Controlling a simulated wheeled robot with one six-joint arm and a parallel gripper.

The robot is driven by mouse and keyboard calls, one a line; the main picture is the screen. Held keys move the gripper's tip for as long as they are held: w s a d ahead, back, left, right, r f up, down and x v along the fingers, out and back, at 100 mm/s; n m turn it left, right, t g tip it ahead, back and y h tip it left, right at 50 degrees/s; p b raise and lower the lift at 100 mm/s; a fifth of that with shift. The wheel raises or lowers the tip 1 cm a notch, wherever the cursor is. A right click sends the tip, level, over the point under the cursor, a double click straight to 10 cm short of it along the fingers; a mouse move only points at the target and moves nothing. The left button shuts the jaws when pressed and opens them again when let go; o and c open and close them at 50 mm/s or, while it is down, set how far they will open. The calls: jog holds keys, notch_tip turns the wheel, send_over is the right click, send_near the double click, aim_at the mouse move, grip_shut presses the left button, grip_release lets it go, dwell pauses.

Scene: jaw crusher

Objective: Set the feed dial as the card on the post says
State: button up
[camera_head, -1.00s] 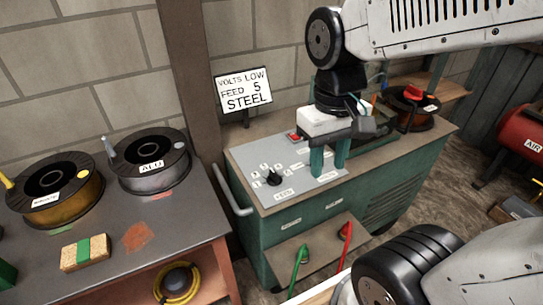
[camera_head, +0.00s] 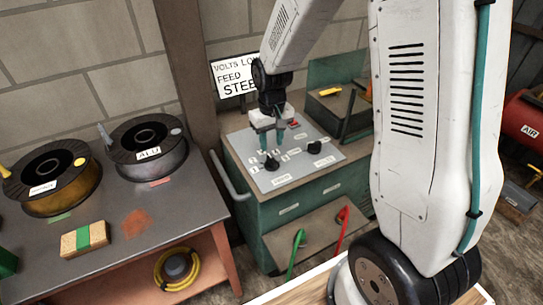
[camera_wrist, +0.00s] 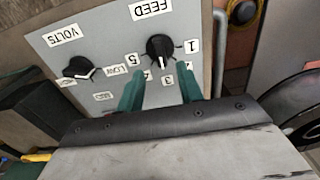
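The card (camera_head: 236,76) on the post reads VOLTS LO…, FEED, STEE…; my arm hides its right side and the feed number. The feed dial (camera_head: 271,163) is a black knob on the grey panel (camera_head: 285,179). In the wrist view the feed dial (camera_wrist: 160,48) has numbers around it, 1, 3 and 5 clearest. Its white mark points down the picture, roughly at 3. My gripper (camera_head: 273,147) is above the feed dial. In the wrist view its teal fingers (camera_wrist: 161,92) are apart, with nothing between them, just short of the dial in the picture.
The volts dial (camera_head: 314,147) is beside the feed dial; LOW and a second, hard-to-read label flank it in the wrist view (camera_wrist: 80,68). An open teal box (camera_head: 338,92) stands behind the panel. A bench (camera_head: 110,235) with wire spools is at left.

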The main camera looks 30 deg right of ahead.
aim_at(272, 158)
notch_tip(272, 158, down, 6)
jog(key=shift+f, duration=0.25)
grip_shut()
